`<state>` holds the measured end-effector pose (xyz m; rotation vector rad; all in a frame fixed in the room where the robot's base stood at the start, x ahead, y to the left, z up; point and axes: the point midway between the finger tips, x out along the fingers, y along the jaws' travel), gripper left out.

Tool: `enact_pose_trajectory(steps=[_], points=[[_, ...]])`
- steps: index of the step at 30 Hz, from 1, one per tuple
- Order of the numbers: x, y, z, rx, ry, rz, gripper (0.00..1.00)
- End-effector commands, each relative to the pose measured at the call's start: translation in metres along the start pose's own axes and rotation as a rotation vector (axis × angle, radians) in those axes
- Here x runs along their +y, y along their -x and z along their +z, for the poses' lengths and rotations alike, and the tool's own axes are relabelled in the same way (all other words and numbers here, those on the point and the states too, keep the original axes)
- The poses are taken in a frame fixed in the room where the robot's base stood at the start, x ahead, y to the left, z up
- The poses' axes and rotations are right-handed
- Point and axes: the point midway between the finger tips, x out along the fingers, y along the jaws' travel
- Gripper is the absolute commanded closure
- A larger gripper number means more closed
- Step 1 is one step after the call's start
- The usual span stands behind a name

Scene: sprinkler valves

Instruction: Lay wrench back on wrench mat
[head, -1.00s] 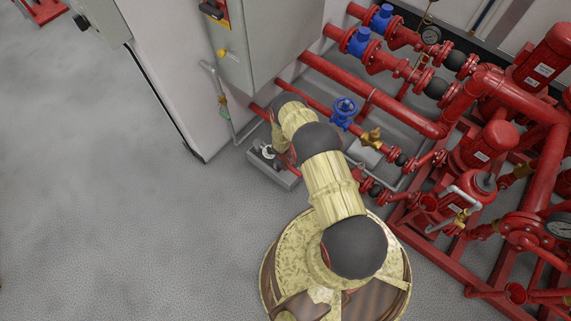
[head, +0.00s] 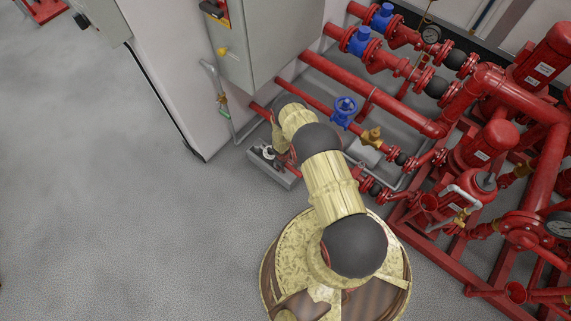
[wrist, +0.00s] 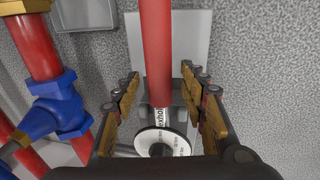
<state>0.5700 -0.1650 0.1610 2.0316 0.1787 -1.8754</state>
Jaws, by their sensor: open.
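My gripper (wrist: 160,76) is open in the wrist view, its fingers left and right of a vertical red pipe. A white disc (wrist: 160,143) with a dark centre shows between the finger bases, below a white label on the pipe. No wrench can be made out in either view. A pale grey plate (wrist: 196,36) lies behind the pipe; I cannot tell whether it is the wrench mat. In the head view my arm hides most of the gripper, beside a low grey block (head: 272,174) on the floor.
A blue valve body (wrist: 58,112) on a red pipe stands left of my gripper. The floor at left is clear.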

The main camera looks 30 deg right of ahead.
Motion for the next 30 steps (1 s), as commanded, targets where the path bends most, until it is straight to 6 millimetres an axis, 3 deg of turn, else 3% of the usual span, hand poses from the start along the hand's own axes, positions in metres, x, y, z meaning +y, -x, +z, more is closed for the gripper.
enact_pose_trajectory(steps=[8, 30], points=[[0.002, 0.013, -0.002, 0.002, 0.000, 0.001, 0.57], [0.001, 0.097, -0.002, 0.002, 0.001, 0.002, 0.57]])
